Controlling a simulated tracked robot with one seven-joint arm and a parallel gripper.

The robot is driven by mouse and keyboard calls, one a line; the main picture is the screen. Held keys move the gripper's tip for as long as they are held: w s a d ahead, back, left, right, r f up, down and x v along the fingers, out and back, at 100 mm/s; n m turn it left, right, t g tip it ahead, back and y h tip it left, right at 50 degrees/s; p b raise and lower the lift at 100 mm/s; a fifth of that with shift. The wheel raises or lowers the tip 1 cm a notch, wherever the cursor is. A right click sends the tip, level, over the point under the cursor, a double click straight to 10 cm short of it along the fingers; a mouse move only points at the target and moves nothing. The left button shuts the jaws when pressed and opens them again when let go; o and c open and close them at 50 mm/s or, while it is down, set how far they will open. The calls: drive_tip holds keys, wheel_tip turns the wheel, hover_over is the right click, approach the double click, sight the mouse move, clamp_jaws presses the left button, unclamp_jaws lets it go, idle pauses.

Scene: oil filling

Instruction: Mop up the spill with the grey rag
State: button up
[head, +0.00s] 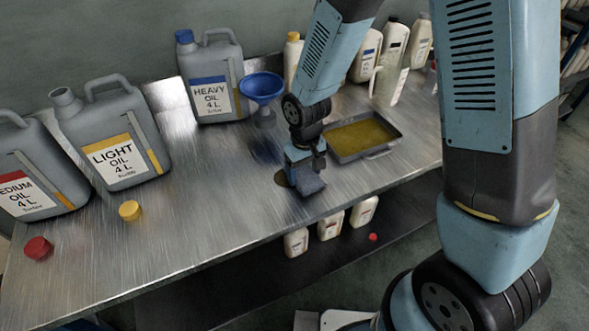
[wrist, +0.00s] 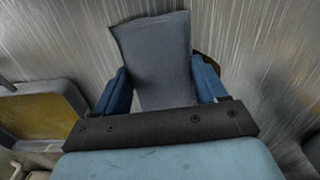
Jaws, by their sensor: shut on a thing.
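The grey rag (wrist: 160,60) is between the two blue fingers of my gripper (wrist: 163,88) in the wrist view, and the fingers are shut on it. In the head view my gripper (head: 305,165) points down close to the metal bench, with the rag (head: 308,184) at its tips. I cannot tell whether the rag touches the bench. A dark brown patch of spill (head: 282,179) shows on the bench just left of the rag. A bit of brown (wrist: 207,58) also shows beside the right finger in the wrist view. Part of the spill is hidden by my gripper and the rag.
A tray of yellow oil (head: 362,136) stands close to the right of my gripper. A blue funnel (head: 262,88) and the heavy oil jug (head: 212,80) are behind. The light oil jug (head: 112,130), a yellow cap (head: 130,210) and a red cap (head: 38,248) are left. The front-centre bench is clear.

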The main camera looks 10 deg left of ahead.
sight(270, 171)
drive_tip(key=shift+s+a, duration=0.35)
drive_tip(key=shift+a, duration=1.25)
drive_tip(key=shift+s+a, duration=0.3)
drive_tip(key=shift+a, duration=1.35)
drive_tip(key=shift+s+a, duration=0.35)
drive_tip(key=shift+a, duration=1.25)
drive_tip(key=d, duration=1)
drive_tip(key=w+a, duration=0.1)
drive_tip(key=a, duration=0.2)
drive_tip(key=w+a, duration=0.1)
drive_tip(key=a, duration=0.2)
drive_tip(key=w+a, duration=0.2)
drive_tip(key=a, duration=0.2)
drive_tip(key=d, duration=1)
drive_tip(key=shift+s+a, duration=0.35)
drive_tip(key=shift+a, duration=0.5)
drive_tip(key=shift+s+a, duration=0.3)
drive_tip(key=shift+a, duration=0.55)
drive_tip(key=shift+s+a, duration=0.35)
drive_tip(key=shift+a, duration=0.5)
wheel_tip(270, 171, up, 7)
drive_tip(key=shift+d, duration=0.1)
